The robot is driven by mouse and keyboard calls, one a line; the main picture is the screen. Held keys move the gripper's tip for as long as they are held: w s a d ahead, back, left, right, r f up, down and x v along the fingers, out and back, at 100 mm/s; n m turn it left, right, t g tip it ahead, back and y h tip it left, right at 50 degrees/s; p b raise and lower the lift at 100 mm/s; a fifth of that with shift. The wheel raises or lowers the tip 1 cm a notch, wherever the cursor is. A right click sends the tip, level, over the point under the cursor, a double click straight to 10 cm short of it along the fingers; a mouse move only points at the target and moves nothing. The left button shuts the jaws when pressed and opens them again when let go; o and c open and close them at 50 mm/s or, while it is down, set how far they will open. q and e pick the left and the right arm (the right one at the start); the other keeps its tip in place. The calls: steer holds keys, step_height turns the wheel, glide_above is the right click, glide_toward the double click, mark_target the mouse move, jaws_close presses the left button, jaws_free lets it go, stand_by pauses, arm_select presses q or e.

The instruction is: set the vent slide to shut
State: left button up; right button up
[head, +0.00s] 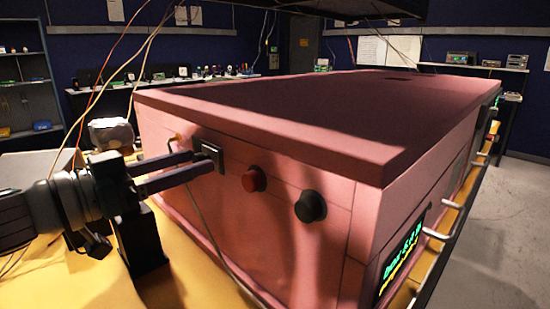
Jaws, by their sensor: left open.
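The pink foam enclosure (330,215) fills the middle of the head view. On its near side face is a small dark rectangular fitting (219,156), which looks like the vent slide. I cannot tell its setting, as my gripper partly covers it. My left gripper (205,163) comes in from the left and is open. Its two dark fingers point right, and their tips are at the fitting. I cannot tell whether they touch it. My right gripper is not in view.
A green lit display (402,252) is on the right face, near metal handles (437,235). A thin cable hangs just below my left gripper.

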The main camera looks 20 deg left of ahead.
arm_select(q)
jaws_close()
stand_by(0.6)
stand_by(0.9)
